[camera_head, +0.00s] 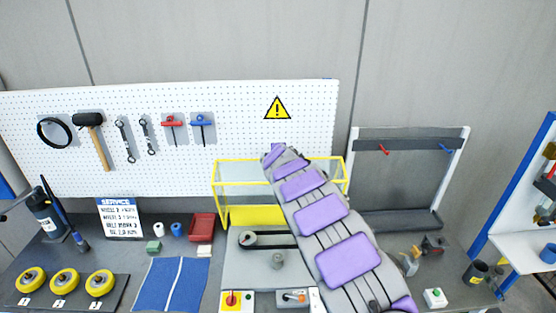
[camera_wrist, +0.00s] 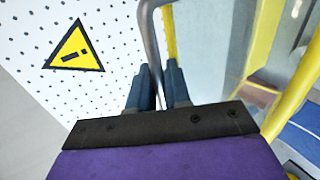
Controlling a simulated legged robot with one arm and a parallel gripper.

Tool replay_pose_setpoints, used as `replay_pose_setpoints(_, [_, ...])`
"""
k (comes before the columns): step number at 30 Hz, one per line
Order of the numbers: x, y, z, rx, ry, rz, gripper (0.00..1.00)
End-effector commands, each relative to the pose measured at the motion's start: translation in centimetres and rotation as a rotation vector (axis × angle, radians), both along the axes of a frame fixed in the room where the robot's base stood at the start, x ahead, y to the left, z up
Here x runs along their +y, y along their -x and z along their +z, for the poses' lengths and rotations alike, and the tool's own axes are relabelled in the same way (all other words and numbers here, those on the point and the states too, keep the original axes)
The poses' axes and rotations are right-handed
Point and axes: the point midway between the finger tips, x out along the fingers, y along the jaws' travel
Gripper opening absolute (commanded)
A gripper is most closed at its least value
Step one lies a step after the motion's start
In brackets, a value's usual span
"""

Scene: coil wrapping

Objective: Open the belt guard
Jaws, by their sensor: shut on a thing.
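The belt guard (camera_head: 223,172) is a yellow frame with clear panels, standing behind the belt on the workbench. Its yellow bars also show in the wrist view (camera_wrist: 294,92). My gripper (camera_wrist: 158,88) is shut on a curved grey metal handle (camera_wrist: 149,40) that passes between its dark fingers. In the head view my purple and grey arm covers part of the guard and hides the handle and fingertips. The black belt (camera_head: 272,234) and a pulley (camera_head: 249,238) show uncovered in front of the guard.
A red and yellow switch (camera_head: 231,299) sits at the bench front. Left are a red tray (camera_head: 202,227), a blue mat (camera_head: 171,284) and yellow wheels (camera_head: 64,281). A white pegboard (camera_head: 240,120) with tools stands close behind; a grey rack (camera_head: 405,180) stands right.

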Motion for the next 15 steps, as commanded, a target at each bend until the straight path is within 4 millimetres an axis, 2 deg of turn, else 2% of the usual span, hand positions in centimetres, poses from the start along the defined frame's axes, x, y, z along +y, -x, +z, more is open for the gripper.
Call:
replay_pose_setpoints(6, [0.07, -0.89, 0.33, 0.0, -0.002, 0.001, 0.0])
replay_pose_setpoints(15, [0.08, -1.11, 0.41, -0.001, -0.001, 0.002, 0.0])
